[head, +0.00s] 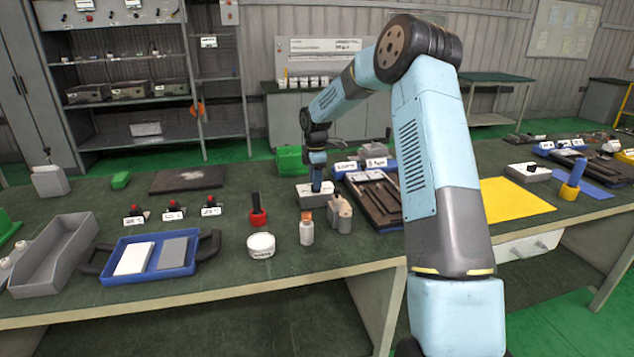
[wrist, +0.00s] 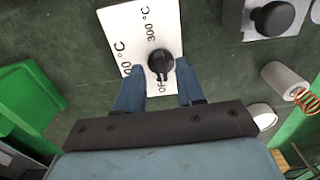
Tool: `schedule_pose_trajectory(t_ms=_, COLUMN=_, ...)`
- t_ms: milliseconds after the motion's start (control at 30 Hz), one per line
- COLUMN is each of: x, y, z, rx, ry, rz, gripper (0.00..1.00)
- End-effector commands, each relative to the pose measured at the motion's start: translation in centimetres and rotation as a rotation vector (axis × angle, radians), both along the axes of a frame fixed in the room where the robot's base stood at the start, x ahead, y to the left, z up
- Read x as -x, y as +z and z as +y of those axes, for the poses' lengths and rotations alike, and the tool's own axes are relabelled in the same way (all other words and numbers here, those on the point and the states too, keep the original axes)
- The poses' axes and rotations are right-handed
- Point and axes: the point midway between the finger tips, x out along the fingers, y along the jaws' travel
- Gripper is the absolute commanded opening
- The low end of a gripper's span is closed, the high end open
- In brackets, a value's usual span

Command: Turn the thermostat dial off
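The thermostat is a white plate marked "300 °C", another temperature ending in "00 °C", and "OFF". In the wrist view, its black dial (wrist: 160,61) sits near the plate's lower middle, beside the "OFF" lettering. The setting of the dial's pointer is too small to tell. My gripper (wrist: 161,72) has its two blue fingers apart, one on each side of the dial; I cannot tell if they touch it. In the head view, my gripper (head: 317,185) points down at the thermostat box (head: 312,197), and the dial is hidden there.
A grey box with a black knob (wrist: 270,18) stands at the upper right in the wrist view. A grey cylinder (wrist: 284,78) and a green container (wrist: 35,95) are nearby.

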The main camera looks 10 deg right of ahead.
Motion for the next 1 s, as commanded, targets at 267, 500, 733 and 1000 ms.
schedule_pose_trajectory(t_ms=267, x=-0.1, y=5.0, z=0.0, rx=0.000, ry=0.000, rz=-0.004, gripper=0.38)
schedule_pose_trajectory(t_ms=500, x=-0.1, y=9.5, z=0.0, rx=0.000, ry=-0.001, rz=-0.002, gripper=0.38)
schedule_pose_trajectory(t_ms=733, x=-0.1, y=12.1, z=-0.1, rx=0.000, ry=0.000, rz=-0.001, gripper=0.38)
schedule_pose_trajectory(t_ms=1000, x=-0.1, y=12.7, z=0.0, rx=0.000, ry=0.000, rz=0.000, gripper=0.38)
